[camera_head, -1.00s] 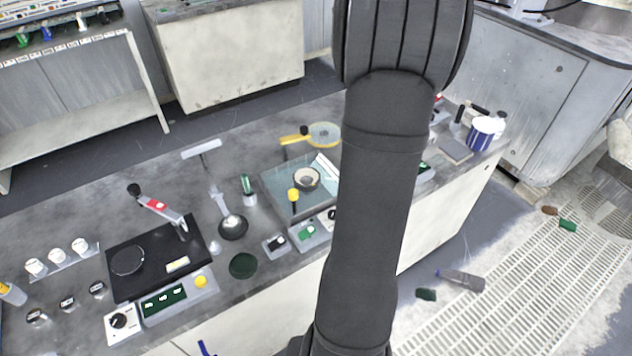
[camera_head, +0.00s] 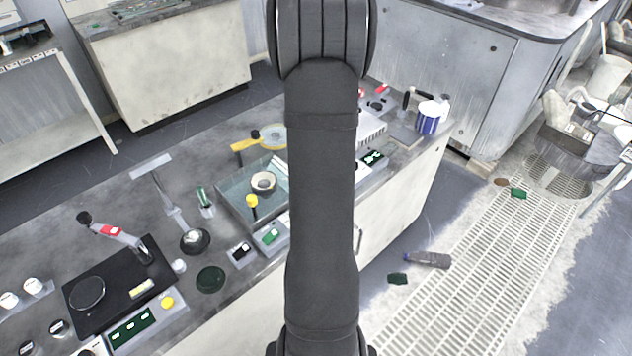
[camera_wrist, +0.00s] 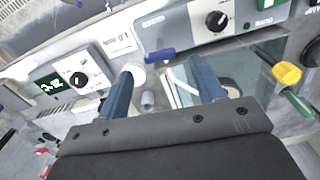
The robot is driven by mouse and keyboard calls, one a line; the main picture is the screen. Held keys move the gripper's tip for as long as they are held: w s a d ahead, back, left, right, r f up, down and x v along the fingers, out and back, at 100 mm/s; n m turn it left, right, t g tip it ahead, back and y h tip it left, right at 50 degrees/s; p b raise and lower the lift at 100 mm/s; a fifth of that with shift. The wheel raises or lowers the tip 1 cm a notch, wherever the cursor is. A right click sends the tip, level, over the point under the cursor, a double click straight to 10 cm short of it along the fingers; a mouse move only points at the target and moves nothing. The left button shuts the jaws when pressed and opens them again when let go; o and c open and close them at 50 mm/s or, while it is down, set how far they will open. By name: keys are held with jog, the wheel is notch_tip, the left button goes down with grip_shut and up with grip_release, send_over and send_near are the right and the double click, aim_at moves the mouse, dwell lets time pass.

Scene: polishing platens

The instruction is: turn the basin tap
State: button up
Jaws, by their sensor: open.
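A basin (camera_head: 548,4) is cut off at the top right edge of the head view, set in a grey worktop. No tap can be clearly made out there. My gripper (camera_wrist: 160,72) shows in the wrist view as two blue fingers spread apart with nothing gripped. Beyond them are a white round piece (camera_wrist: 132,73), a small grey cylinder (camera_wrist: 148,101) and a dark blue handle (camera_wrist: 160,56). I cannot tell whether any of these touches a finger. In the head view my arm hides the middle of the scene, and the gripper is not visible.
The near bench holds a black plate device (camera_head: 110,282), a glass-topped unit (camera_head: 235,195) and a blue-striped cup (camera_head: 428,118). The wrist view shows panels with black knobs (camera_wrist: 217,20) and a yellow-headed tool (camera_wrist: 287,74). A bottle (camera_head: 428,260) lies on the floor by the grating (camera_head: 455,290).

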jog(key=shift+f, duration=1.85)
jog(key=c, duration=1)
